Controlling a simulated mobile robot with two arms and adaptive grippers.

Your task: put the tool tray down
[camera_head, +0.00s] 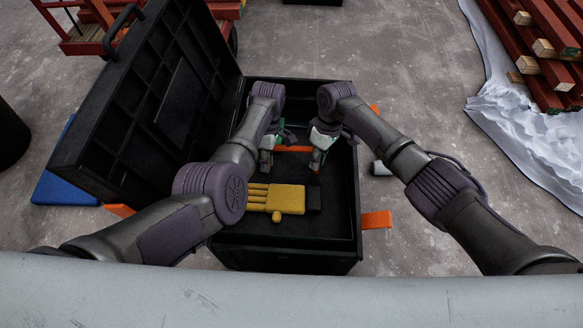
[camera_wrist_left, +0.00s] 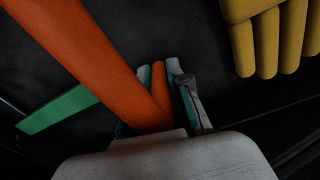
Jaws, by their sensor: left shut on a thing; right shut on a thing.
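A bright orange bar (camera_head: 293,149) runs between my two grippers, inside the open black case (camera_head: 345,262). I take it to be the tool tray's handle; the tray's edges are hard to tell from the dark case. My left gripper (camera_head: 267,158) is shut on the bar, which also shows between its fingers in the left wrist view (camera_wrist_left: 110,70). My right gripper (camera_head: 319,157) is shut at the bar's right end; its fingertips are small here. A yellow glove (camera_head: 288,198) lies nearer, over a dark surface. Whether the tray touches what is under it I cannot tell.
The case's lid (camera_head: 150,95) stands open at the left. An orange latch (camera_head: 376,219) sticks out at the right. A green strip (camera_wrist_left: 60,108) lies beside the bar. A grey cylinder (camera_head: 380,168) lies on the floor.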

